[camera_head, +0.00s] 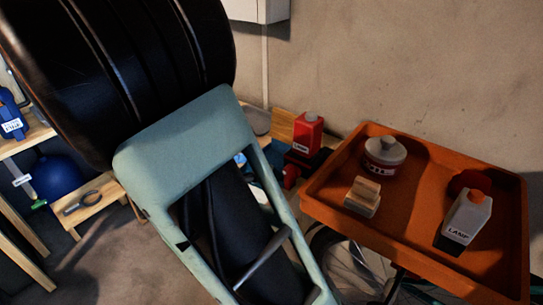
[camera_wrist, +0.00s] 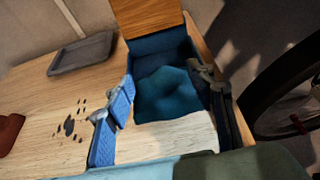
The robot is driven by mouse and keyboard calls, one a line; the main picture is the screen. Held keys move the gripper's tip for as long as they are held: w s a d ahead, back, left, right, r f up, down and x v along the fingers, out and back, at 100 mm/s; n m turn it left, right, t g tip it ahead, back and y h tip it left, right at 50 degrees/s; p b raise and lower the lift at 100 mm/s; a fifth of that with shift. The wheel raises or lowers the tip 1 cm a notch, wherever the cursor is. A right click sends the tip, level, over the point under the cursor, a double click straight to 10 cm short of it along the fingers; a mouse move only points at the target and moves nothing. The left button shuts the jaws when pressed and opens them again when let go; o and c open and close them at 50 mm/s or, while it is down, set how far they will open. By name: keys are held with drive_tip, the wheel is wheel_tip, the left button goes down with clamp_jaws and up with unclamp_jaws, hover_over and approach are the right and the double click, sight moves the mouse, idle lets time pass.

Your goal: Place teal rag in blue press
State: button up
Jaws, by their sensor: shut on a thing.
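In the wrist view the teal rag (camera_wrist: 167,98) lies bunched between the two fingers of my gripper (camera_wrist: 164,82). My gripper is shut on it; the blue left finger and shaded right finger flank the cloth. The blue press (camera_wrist: 158,48) is a box with dark blue inner walls and a wooden board at its far side. The rag is at its opening, its far part against the blue interior; I cannot tell how deep it sits. In the head view my arm hides the rag, my gripper and most of the press.
A grey tray (camera_wrist: 82,53) and dark spots lie on the wooden bench (camera_wrist: 50,105). A wheel (camera_wrist: 285,90) stands at the right. In the head view a red bottle (camera_head: 307,133) stands behind my arm, and an orange tray (camera_head: 410,235) holds a tin, a brush and a bottle.

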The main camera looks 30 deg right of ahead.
drive_tip(key=d, duration=0.1)
drive_tip(key=w+d, duration=0.1)
drive_tip(key=d, duration=0.3)
drive_tip(key=shift+w+b, duration=0.35)
drive_tip(key=shift+w, duration=0.05)
drive_tip(key=b+x, duration=0.1)
drive_tip(key=x, duration=0.2)
drive_tip(key=shift+w+d, duration=0.1)
drive_tip(key=shift+d, duration=0.15)
drive_tip(key=shift+f, duration=0.25)
drive_tip(key=shift+r, duration=0.1)
drive_tip(key=o, duration=1.1)
drive_tip(key=shift+a, duration=0.1)
